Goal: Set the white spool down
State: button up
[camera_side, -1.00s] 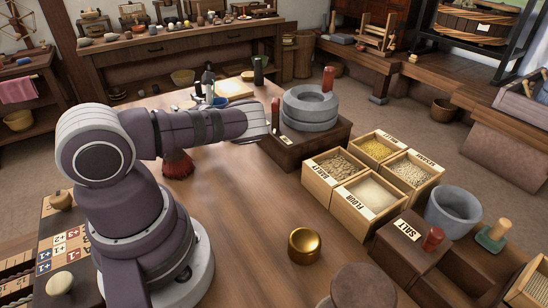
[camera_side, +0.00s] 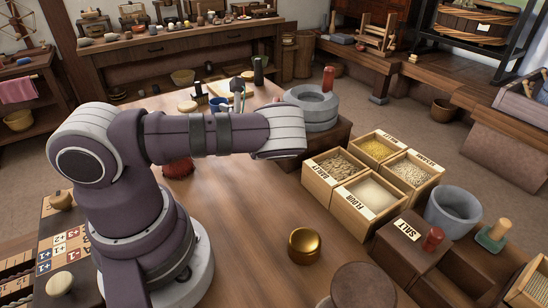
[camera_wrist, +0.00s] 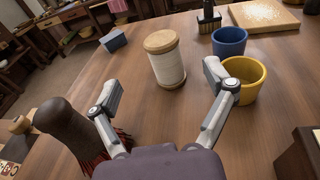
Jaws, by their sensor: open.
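The white spool (camera_wrist: 167,66), with pale wooden ends, stands upright on the wooden table in the wrist view, ahead of my gripper. My gripper (camera_wrist: 162,78) is open, with its two fingers spread wide and nothing held between them. The spool appears just beyond the fingertips, apart from both. The right finger overlaps the yellow cup (camera_wrist: 245,80) in the picture; I cannot tell whether they touch. In the side view my arm hides most of my gripper, and the spool is not clearly seen there.
A blue cup (camera_wrist: 229,41) stands behind the yellow one. A small blue-grey block (camera_wrist: 113,40) is at far left. The stone quern (camera_side: 314,106) and grain boxes (camera_side: 320,190) stand right of my arm.

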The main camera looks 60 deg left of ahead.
jog(key=d+n+h, duration=0.2)
jog(key=s+d+f+n+h, duration=0.1)
jog(key=d+n+h, duration=0.1)
jog(key=d+n+g+h, duration=0.1)
jog(key=d+n+h, duration=0.1)
jog(key=shift+s+d+f+n, duration=0.2)
jog(key=shift+s+f+n, duration=0.1)
jog(key=shift+s+f, duration=0.1)
jog(key=d+n+h, duration=0.1)
jog(key=d, duration=0.1)
jog(key=d+r+n+t+h, duration=0.1)
jog(key=d+h, duration=0.1)
jog(key=w+d+n+h, duration=0.1)
jog(key=d+n, duration=0.1)
jog(key=d, duration=0.1)
jog(key=shift+w+d+r+t+h, duration=0.1)
jog(key=shift+r+t+h, duration=0.1)
jog(key=shift+t+h, duration=0.2)
jog(key=s+d+r+n+t+h, duration=0.2)
jog(key=d+r+n+t+h, duration=0.3)
jog(key=d+r, duration=0.7)
jog(key=r+t, duration=0.1)
jog(key=t, duration=0.1)
jog(key=shift+s+d+r+t, duration=0.2)
jog(key=shift+s+d+t, duration=0.1)
jog(key=shift+t, duration=0.1)
